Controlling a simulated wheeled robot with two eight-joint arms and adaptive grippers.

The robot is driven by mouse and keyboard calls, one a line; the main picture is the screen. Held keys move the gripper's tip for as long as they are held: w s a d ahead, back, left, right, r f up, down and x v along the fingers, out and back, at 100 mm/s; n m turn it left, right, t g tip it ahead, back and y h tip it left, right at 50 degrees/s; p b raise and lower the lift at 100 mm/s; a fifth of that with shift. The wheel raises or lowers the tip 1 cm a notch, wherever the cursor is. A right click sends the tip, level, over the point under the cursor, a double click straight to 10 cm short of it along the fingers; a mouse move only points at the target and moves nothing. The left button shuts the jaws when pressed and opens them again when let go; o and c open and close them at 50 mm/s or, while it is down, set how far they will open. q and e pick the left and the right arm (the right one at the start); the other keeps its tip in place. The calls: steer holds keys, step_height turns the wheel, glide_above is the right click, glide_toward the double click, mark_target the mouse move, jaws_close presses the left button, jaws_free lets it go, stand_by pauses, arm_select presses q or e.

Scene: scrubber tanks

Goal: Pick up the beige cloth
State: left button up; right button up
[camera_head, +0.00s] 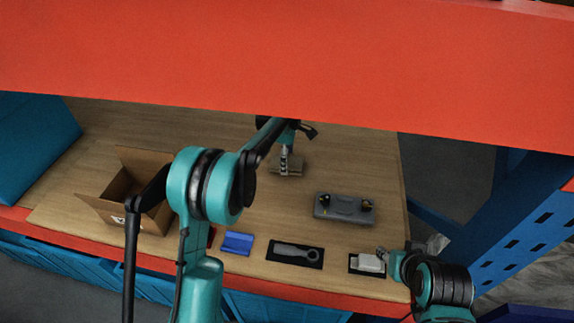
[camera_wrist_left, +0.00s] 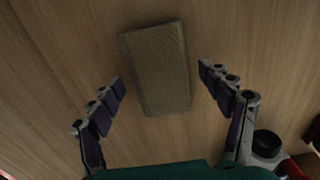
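The beige cloth (camera_wrist_left: 158,68) lies flat on the wooden table as a folded rectangle, slightly tilted in the left wrist view. In the head view the cloth (camera_head: 287,171) is at the far middle of the table, partly covered by my left gripper (camera_head: 288,155). In the left wrist view my left gripper (camera_wrist_left: 163,84) is open, with one finger on each side of the cloth and a gap to it on both sides. My right gripper (camera_head: 383,255) is at the front right beside a white object (camera_head: 368,263); its fingers are too small to read.
An open cardboard box (camera_head: 112,200) stands at left. A grey device (camera_head: 343,208) with two dark knobs sits right of the cloth. A blue item (camera_head: 237,243) and a grey tool (camera_head: 295,252) on a black mat lie along the front edge. An orange beam (camera_head: 300,65) spans above the table.

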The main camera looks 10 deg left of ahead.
arm_select(q)
steer(key=c, duration=0.7)
step_height(320, 180, up, 10)
steer(key=p, duration=0.2)
steer(key=shift+p, duration=0.4)
arm_select(e)
step_height(320, 180, up, 3)
steer(key=shift+f, duration=0.1)
arm_select(q)
steer(key=o, duration=0.3)
steer(key=c, duration=0.3)
